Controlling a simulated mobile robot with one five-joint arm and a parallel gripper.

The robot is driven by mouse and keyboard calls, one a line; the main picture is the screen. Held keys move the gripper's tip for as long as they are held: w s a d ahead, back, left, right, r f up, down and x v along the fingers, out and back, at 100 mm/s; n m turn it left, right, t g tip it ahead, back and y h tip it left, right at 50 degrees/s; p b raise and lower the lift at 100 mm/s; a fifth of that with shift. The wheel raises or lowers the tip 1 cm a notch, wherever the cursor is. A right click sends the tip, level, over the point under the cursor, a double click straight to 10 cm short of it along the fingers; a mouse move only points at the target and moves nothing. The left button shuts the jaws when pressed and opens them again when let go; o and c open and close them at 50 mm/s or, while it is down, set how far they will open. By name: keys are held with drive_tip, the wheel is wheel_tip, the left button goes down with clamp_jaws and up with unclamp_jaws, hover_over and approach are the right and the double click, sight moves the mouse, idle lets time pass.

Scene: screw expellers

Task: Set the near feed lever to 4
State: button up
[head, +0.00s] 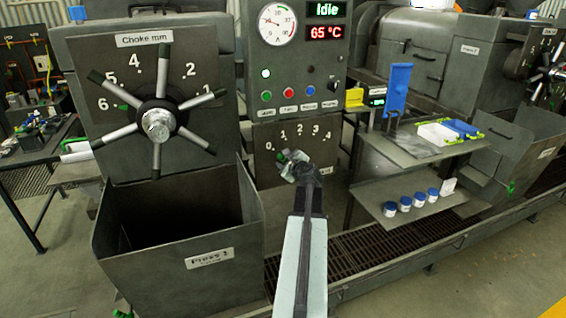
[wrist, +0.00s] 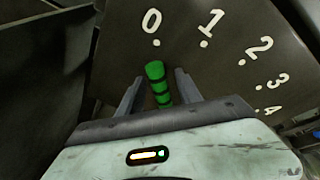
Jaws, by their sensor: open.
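The near feed lever has a green grip with dark bands (wrist: 156,82); in the wrist view it stands between the two fingers of my gripper (wrist: 158,90), which are open on either side of it. I cannot tell whether either finger touches it. The lever points toward the 0 mark. The dial plate (wrist: 200,75) carries the numbers 0 to 4, with 4 at the far right. In the head view my gripper (head: 293,160) is in front of the dial plate (head: 325,150), low on the left of the scale, and hides most of the lever. The lever's pivot is hidden.
Above the dial is a panel with a gauge (head: 278,24), an Idle and 65 °C display (head: 325,22) and several buttons. Left are the spoked choke wheel (head: 158,124) and an open bin (head: 180,270). Right is a shelf (head: 395,215) with several blue-capped jars.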

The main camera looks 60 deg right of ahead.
clamp_jaws()
idle(1.4)
